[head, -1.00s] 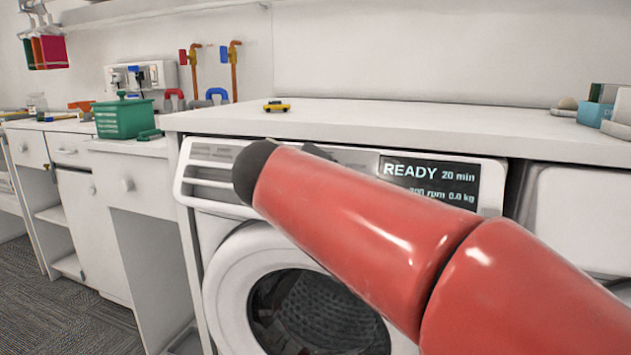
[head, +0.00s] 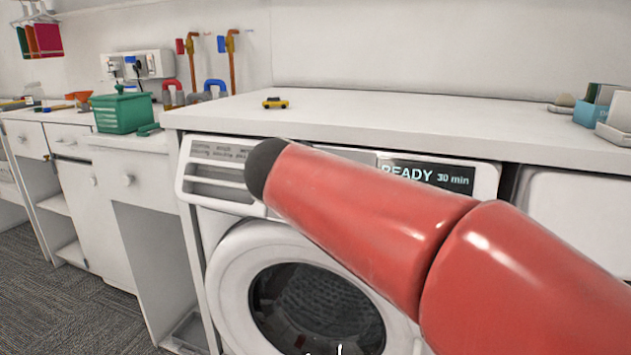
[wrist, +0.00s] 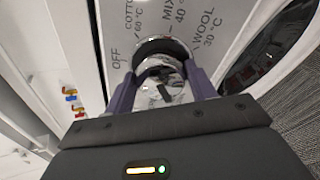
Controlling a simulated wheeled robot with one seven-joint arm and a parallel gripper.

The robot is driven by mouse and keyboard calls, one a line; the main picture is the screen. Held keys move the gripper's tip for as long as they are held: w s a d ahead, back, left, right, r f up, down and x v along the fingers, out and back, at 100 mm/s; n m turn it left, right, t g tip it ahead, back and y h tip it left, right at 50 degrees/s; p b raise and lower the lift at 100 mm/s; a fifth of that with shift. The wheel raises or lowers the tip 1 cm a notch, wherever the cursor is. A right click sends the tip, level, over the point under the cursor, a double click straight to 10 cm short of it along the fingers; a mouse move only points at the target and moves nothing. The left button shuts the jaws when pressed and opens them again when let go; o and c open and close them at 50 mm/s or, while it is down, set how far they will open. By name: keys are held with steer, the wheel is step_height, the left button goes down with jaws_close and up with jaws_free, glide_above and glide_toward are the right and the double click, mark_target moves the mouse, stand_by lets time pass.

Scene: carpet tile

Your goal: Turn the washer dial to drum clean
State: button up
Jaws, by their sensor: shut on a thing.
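The washer (head: 215,240) stands under the white counter, its round door closed. Its display (head: 440,176) reads READY 30 min, partly hidden by my red arm. In the wrist view the dial (wrist: 160,52) is a shiny round knob with a dark mark. My gripper (wrist: 164,80) is shut on it, one purple finger on each side. Labels OFF, COTTON 60 °C, MIX 40 and WOOL 30 °C show around the dial. I see no drum clean label, and cannot tell which label the dial points to. In the head view my arm hides dial and gripper.
The counter top (head: 390,117) over the washer carries a small yellow toy car (head: 275,103), with a blue box (head: 590,115) at the right end. A green basket (head: 123,112) stands on the left counter. Grey carpet (head: 70,300) lies open at lower left.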

steer(key=shift+n, duration=1.1)
steer(key=o, duration=1)
steer(key=v, duration=0.8)
